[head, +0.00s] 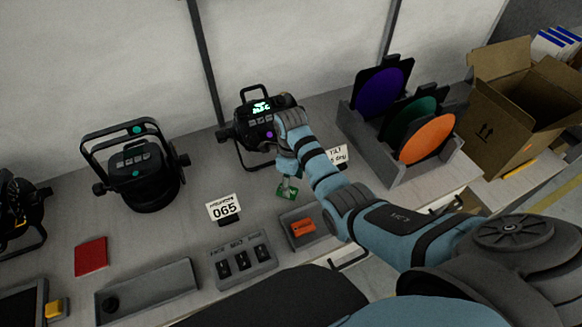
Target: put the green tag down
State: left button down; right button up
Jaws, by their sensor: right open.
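The green tag (287,194) is a small flat piece just below my right gripper (289,181). It appears to lie on the grey bench top (190,218), in front of the middle par can (256,133). My right gripper points down at the tag, with its fingertips close to it. Its jaws are open. The fingers are small in the picture, and I cannot tell whether they touch the tag. My right forearm hides part of the bench to the right of the tag. My left gripper is not in view.
A shallow tray with an orange piece (302,228) lies just in front. A 065 card (225,208) and three-switch box (243,264) stand left of it. Another par can (137,170) stands left. A rack of coloured filters (399,164) and cardboard box (522,105) are right.

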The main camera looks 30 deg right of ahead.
aim_at(291, 192)
notch_tip(291, 192, up, 8)
jog(key=p, duration=0.1)
dwell(0.4)
